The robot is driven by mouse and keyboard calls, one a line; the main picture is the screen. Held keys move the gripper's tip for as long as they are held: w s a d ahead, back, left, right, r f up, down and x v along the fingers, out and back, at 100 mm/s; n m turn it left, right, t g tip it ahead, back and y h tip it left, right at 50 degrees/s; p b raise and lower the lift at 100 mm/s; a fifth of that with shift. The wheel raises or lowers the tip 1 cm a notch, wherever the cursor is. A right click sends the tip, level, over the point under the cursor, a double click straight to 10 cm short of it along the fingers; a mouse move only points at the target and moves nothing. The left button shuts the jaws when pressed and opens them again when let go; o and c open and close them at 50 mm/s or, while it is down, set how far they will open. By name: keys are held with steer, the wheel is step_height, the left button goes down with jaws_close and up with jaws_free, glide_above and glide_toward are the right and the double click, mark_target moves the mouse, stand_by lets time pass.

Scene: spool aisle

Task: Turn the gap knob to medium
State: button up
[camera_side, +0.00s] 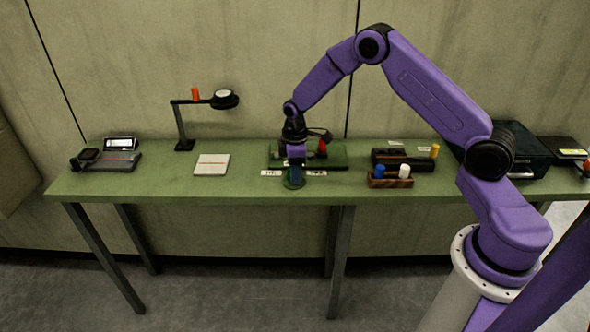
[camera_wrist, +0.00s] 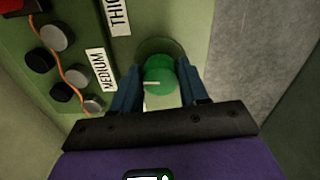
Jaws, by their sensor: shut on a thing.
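The green gap knob (camera_wrist: 158,72) is between the two blue fingers of my gripper (camera_wrist: 161,68) in the wrist view, and the fingers are shut on its sides. A short white mark on the knob points left in that view, roughly toward the MEDIUM label (camera_wrist: 103,69). A second label (camera_wrist: 118,16), starting "THIC", is cut off by the top edge. In the side view my gripper (camera_side: 294,177) points down at the front of the bench and largely hides the knob there. Two white labels, left (camera_side: 271,173) and right (camera_side: 317,173), lie beside it, too small to read.
Behind my gripper is a dark green device (camera_side: 335,158) with a red part. A wooden holder (camera_side: 390,182) with a blue and a white piece stands to the right. A white pad (camera_side: 212,165) and a lamp (camera_side: 183,130) are left. The green bench (camera_side: 240,187) is clear between.

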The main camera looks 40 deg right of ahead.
steer(key=m, duration=0.6)
steer(key=shift+s+a+m, duration=0.1)
steer(key=shift+m, duration=0.3)
steer(key=m, duration=0.6)
steer(key=shift+a, duration=0.1)
steer(key=o, duration=1.1)
steer(key=shift+c, duration=0.2)
step_height(320, 180, up, 18)
steer(key=shift+f, duration=0.25)
